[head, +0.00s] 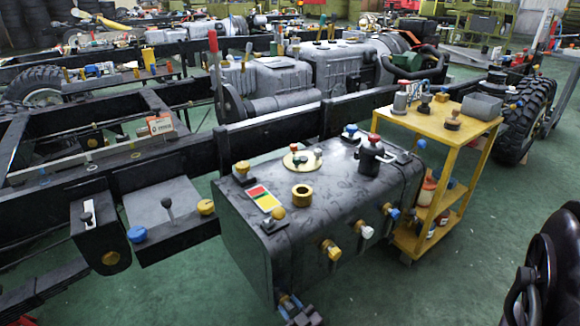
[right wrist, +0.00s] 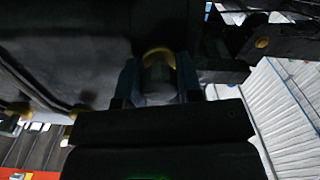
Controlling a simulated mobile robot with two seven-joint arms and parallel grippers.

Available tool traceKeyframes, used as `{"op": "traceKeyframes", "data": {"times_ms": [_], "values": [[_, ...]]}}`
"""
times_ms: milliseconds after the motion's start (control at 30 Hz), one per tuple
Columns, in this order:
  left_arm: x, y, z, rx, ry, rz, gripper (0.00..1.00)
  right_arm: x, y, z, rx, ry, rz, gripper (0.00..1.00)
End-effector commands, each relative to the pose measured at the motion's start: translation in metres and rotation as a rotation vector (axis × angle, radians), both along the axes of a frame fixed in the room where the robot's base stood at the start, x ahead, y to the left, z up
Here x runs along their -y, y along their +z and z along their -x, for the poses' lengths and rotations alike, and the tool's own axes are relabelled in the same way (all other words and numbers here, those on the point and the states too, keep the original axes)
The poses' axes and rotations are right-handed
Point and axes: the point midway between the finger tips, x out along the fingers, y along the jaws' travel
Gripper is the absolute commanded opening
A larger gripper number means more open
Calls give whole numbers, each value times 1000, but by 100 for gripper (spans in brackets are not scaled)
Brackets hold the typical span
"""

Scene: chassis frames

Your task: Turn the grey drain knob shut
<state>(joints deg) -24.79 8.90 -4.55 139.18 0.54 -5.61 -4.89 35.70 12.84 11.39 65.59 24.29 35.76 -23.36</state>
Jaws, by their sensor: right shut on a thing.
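The grey drain knob (right wrist: 157,78) shows in the right wrist view, with a yellow ring behind it, low on the dark tank. My right gripper (right wrist: 157,70) has one finger on each side of the knob and is shut on it. In the head view my right gripper (head: 290,302) shows only in part, at the bottom edge by the lower front of the black tank (head: 235,235). The knob cannot be made out there. The knob's turn angle is hard to tell in the dark picture. My left gripper is in neither view.
Yellow-collared knobs (head: 331,250), a white one (head: 365,230) and a blue one (head: 392,213) stick out from the tank's front. A yellow cart (head: 450,150) stands right of the tank. Green floor (head: 400,295) in front is clear.

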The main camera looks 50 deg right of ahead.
Motion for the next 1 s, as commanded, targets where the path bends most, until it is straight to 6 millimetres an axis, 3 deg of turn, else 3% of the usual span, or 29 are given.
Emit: {"op": "traceKeyframes", "data": {"times_ms": [467, 1000], "values": [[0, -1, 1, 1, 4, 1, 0, 0, 0, 0, 27, 1, -115, 10], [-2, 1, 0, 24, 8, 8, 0, 0, -1, 0, 141, 1, -585, 10]]}}
